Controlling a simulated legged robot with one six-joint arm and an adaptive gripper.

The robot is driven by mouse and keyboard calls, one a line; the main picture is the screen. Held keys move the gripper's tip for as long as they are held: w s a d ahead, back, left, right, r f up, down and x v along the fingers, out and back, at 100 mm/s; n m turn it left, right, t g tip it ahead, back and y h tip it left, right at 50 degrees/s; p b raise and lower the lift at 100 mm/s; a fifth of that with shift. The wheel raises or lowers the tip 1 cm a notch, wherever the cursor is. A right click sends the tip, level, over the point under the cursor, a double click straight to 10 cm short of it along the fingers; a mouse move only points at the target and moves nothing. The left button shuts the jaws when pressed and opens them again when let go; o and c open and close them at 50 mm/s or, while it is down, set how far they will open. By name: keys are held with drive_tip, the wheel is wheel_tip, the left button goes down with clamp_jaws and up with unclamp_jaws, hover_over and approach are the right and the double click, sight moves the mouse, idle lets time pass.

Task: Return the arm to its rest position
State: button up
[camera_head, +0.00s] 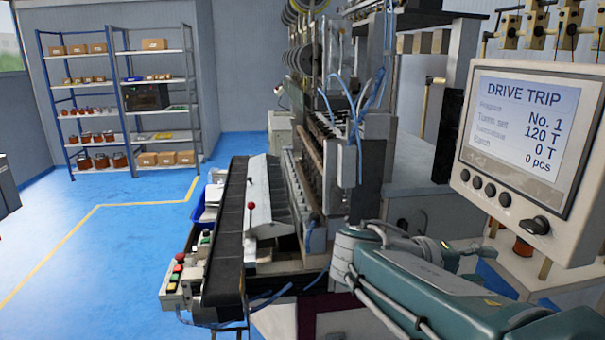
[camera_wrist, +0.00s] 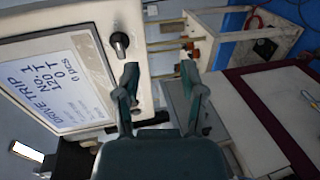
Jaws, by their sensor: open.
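My teal arm (camera_head: 430,285) reaches in from the lower right in the head view, bent in front of the coil winder (camera_head: 320,165). In the wrist view my gripper (camera_wrist: 160,78) has its two dark fingers spread apart, with nothing between them. The control panel (camera_head: 468,140) is close by, and in the wrist view (camera_wrist: 142,15) it lies just left of the fingers. Its screen (camera_head: 525,135) reads DRIVE TRIP, No. 1, 120 T, 0 T, 0 pcs. A black knob (camera_head: 537,226) sits at the panel's lower edge; it also shows in the wrist view (camera_wrist: 120,43). The fingertips are hard to make out in the head view.
A black conveyor belt (camera_head: 225,235) and a red-knobbed lever (camera_head: 250,210) stand left of my arm. A button box (camera_head: 177,275) is at the belt's near end. Shelves (camera_head: 115,95) stand at the back left. The blue floor (camera_head: 95,260) on the left is clear.

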drive_tip(key=s+a+f+m+t+y, duration=0.1)
drive_tip(key=s+a+f+t+y, duration=0.3)
drive_tip(key=s+a+f+y, duration=0.6)
drive_tip(key=a+f+y, duration=0.3)
drive_tip(key=y, duration=0.2)
drive_tip(key=shift+s+a+f+t, duration=0.15)
drive_tip(key=shift+s+f+t, duration=0.05)
drive_tip(key=shift+f+t, duration=0.1)
